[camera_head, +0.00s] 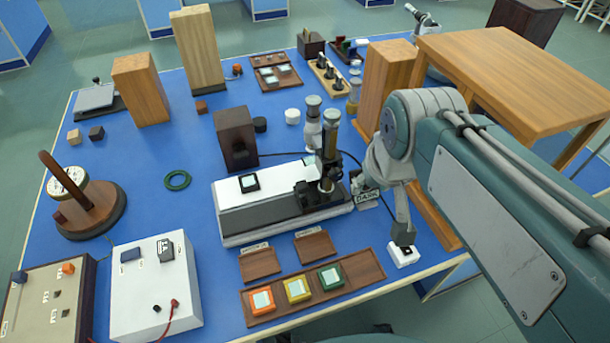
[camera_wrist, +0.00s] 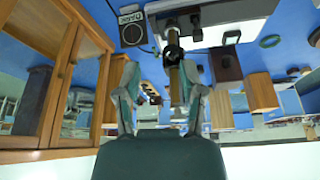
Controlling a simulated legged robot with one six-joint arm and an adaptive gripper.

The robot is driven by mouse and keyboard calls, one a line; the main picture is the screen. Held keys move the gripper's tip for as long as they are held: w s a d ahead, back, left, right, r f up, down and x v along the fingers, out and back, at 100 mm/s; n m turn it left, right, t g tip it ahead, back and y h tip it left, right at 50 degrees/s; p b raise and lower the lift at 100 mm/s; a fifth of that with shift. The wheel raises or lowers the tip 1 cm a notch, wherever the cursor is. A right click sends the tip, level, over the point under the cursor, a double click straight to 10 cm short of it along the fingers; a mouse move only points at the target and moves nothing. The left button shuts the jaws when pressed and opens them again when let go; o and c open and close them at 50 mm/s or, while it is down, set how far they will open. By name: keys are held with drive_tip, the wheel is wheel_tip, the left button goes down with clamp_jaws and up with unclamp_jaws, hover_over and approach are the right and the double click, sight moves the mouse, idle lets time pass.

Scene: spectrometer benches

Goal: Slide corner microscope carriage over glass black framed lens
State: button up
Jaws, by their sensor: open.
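The microscope carriage (camera_head: 322,185), black with an upright brass-and-dark tube (camera_head: 330,145), sits at the right end of a white bench (camera_head: 262,218). The black framed glass lens (camera_head: 249,183) lies on the bench's left part, apart from the carriage. My gripper (camera_head: 360,180) is open just right of the carriage, partly hidden by my arm. In the wrist view, its two fingers (camera_wrist: 162,95) stand apart and the brass tube (camera_wrist: 173,75) shows between them, nearer the right finger; contact cannot be told. The lens also shows in the wrist view (camera_wrist: 232,37).
A wooden tray (camera_head: 373,268) with coloured framed pieces lies in front. A dark block (camera_head: 236,137) stands behind the bench; a tall wooden block (camera_head: 386,85) stands behind my arm. A green ring (camera_head: 177,180) lies left.

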drive_tip(key=w+a+f+n+g, duration=0.15)
drive_tip(key=w+a, duration=0.25)
drive_tip(key=w, duration=0.4)
drive_tip(key=g, duration=0.3)
approach(302, 184)
drive_tip(key=shift+n, duration=0.35)
wheel_tip(302, 184, down, 10)
drive_tip(key=shift+s+a+r, duration=0.1)
drive_tip(key=shift+a, duration=0.05)
clamp_jaws()
